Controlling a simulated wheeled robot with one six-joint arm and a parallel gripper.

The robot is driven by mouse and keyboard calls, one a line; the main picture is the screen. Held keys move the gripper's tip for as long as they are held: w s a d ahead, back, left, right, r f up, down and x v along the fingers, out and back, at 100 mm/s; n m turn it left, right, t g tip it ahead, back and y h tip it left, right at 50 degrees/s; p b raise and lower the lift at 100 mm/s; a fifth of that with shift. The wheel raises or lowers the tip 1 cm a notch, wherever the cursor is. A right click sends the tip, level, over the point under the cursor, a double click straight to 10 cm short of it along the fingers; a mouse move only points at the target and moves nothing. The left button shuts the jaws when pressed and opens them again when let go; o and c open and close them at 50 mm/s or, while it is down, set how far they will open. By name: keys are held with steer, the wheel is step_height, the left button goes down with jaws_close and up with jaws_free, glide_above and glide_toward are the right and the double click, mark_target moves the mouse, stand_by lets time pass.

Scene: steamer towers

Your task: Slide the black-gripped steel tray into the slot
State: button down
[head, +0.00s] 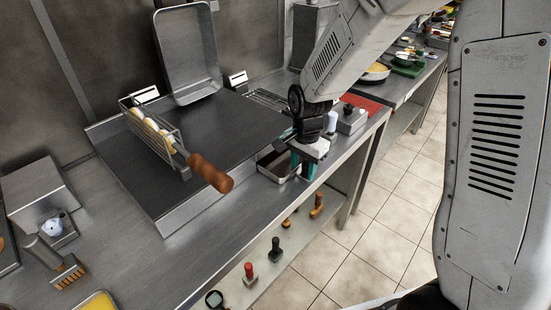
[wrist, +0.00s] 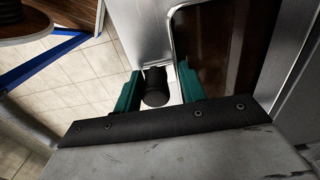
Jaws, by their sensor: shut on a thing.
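The steel tray (head: 268,172) is a shallow metal pan at the front right edge of the dark griddle. Its brown inside and rounded steel rim show in the wrist view (wrist: 171,42). Its black grip (wrist: 156,88) stands between the teal fingers of my gripper (wrist: 160,90). In the head view my gripper (head: 303,165) is at the tray's right end, over the counter's front edge, shut on the grip. The grip is hidden there by the gripper. I cannot clearly make out the slot or how far the tray is in it.
A wire basket (head: 150,128) with a wooden handle (head: 210,172) lies on the griddle (head: 210,120). A large steel pan (head: 188,55) leans on the back wall. Several handled tools, one a red-topped stamp (head: 249,273), stand on the lower shelf. Tiled floor (head: 375,215) is clear in front.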

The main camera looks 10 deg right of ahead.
steer(key=shift+w+a, duration=0.1)
steer(key=shift+w, duration=0.05)
steer(key=shift+w+a, duration=0.75)
steer(key=shift+w, duration=0.3)
steer(key=shift+s+d, duration=0.15)
steer(key=shift+s, duration=0.1)
stand_by(0.5)
stand_by(0.3)
steer(key=c, duration=0.7)
jaws_free()
steer(key=shift+c, duration=0.2)
